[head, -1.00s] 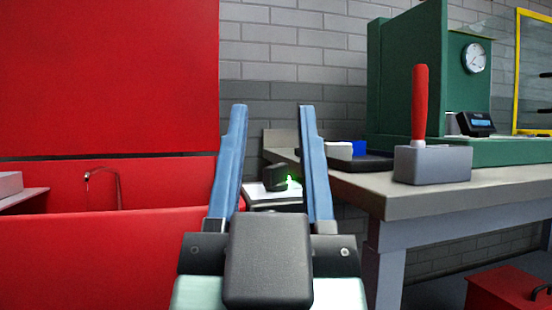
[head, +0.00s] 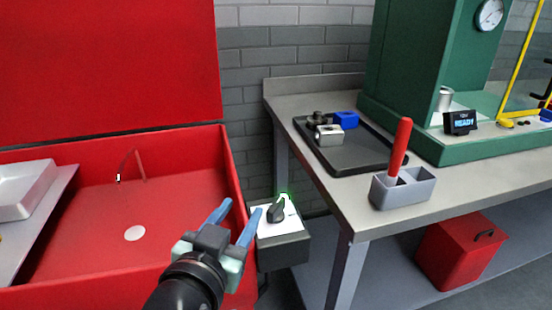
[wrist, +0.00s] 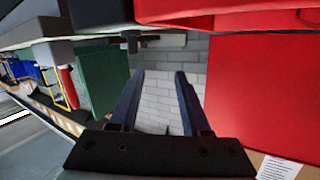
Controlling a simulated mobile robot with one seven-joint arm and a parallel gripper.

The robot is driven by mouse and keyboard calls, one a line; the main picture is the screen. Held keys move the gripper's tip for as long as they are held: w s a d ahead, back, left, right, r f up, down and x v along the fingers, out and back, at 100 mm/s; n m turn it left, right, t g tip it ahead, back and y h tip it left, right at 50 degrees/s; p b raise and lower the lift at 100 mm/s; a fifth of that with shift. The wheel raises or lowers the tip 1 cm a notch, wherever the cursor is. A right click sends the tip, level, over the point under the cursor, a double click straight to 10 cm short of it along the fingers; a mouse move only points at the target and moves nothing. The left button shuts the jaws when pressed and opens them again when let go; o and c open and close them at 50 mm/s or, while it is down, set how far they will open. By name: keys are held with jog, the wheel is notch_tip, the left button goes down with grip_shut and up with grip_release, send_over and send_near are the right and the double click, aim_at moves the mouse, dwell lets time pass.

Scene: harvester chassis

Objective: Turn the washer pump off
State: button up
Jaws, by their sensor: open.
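A grey switch box (head: 282,246) with a white top stands between the red parts washer (head: 90,235) and the workbench. On it is a black rotary knob (head: 277,211), with a small green light (head: 284,196) glowing behind it. My gripper (head: 243,206) is open and empty, just left of the knob in the head view. Its right finger appears in front of the box's left edge; I cannot tell whether it touches. In the wrist view my gripper (wrist: 158,75) has its blue fingers apart with grey brick wall between them. I cannot make out the knob there.
The workbench (head: 345,200) at the right holds a black tray (head: 365,155) with small parts, a grey holder (head: 403,188) with a red-handled tool and a green machine (head: 415,75). A red bin (head: 460,250) sits beneath. The washer's raised red lid (head: 110,65) is at left.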

aim_at(274, 207)
jog(key=r+g+p, duration=0.1)
jog(key=p, duration=0.1)
jog(key=s+h+p, duration=0.1)
jog(key=p, duration=0.2)
jog(key=shift+s+a+r+g, duration=0.2)
jog(key=shift+a+r+g, duration=0.05)
jog(key=shift+r+g, duration=0.15)
jog(key=shift+m+g+h, duration=0.6)
jog(key=shift+g+h, duration=0.1)
jog(key=shift+g, duration=0.2)
jog(key=p+x, duration=0.2)
jog(key=x, duration=0.1)
jog(key=s+d+p+x, duration=0.1)
jog(key=p+x, duration=0.1)
jog(key=x, duration=0.2)
jog(key=f+p+x, duration=0.1)
jog(key=p+x, duration=0.1)
jog(key=x, duration=0.1)
jog(key=shift+w+d+f+p, duration=0.15)
jog(key=shift+d+p, duration=0.15)
jog(key=shift+d, duration=0.25)
jog(key=shift+c, duration=0.3)
grip_shut()
